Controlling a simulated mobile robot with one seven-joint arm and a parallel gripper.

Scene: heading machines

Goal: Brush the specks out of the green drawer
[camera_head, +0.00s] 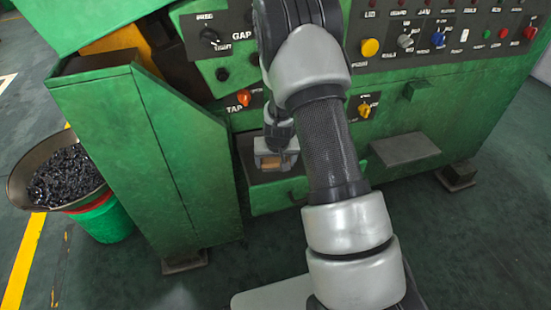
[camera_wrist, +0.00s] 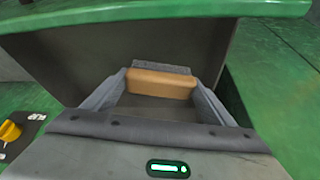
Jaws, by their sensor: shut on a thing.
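The green drawer (camera_head: 275,198) is pulled out low on the machine, below the orange knob. In the wrist view its green edge (camera_wrist: 150,13) runs across the top, with a dark grey interior (camera_wrist: 75,55) below it. My gripper (camera_head: 277,160) is over the drawer. It is shut on a brush with a tan block (camera_wrist: 160,83) and a strip of grey bristles (camera_wrist: 162,69). The brush is small between the fingers in the head view (camera_head: 270,161). I cannot tell whether the bristles touch the drawer floor. I can make out no specks; my gripper and arm hide part of the drawer.
The green machine's control panel (camera_head: 440,42) with knobs is above and right. A tall green cabinet (camera_head: 150,150) stands close left of the drawer. A pan of dark metal pieces (camera_head: 68,178) sits over a green bucket (camera_head: 107,222) at far left. A grey step (camera_head: 405,149) is at right.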

